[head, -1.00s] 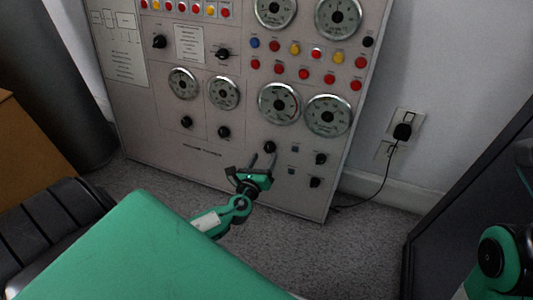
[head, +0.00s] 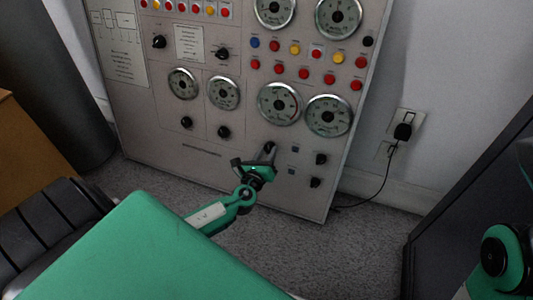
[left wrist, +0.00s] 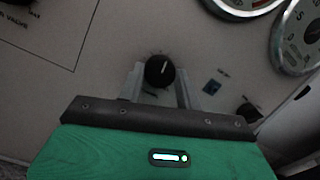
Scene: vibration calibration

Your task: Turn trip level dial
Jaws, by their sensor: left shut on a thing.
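A black dial (head: 269,146) with a light pointer line sits low on the grey control panel (head: 205,168), below the two right-hand gauges. In the left wrist view the same dial (left wrist: 159,70) shows between the fingers, its pointer near upright and leaning slightly right. My left gripper (head: 267,155) reaches the panel from below and is shut on this dial, one finger on each side. Its fingers partly hide the dial in the head view. The dial's label is too small to read. My right gripper is out of view.
Two more black knobs (head: 321,159) sit just right of the held dial. Several gauges (head: 279,104) and coloured buttons (head: 295,48) are above. A power cord (head: 384,180) hangs from the wall outlet at right. A green surface (head: 150,250) fills the lower foreground.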

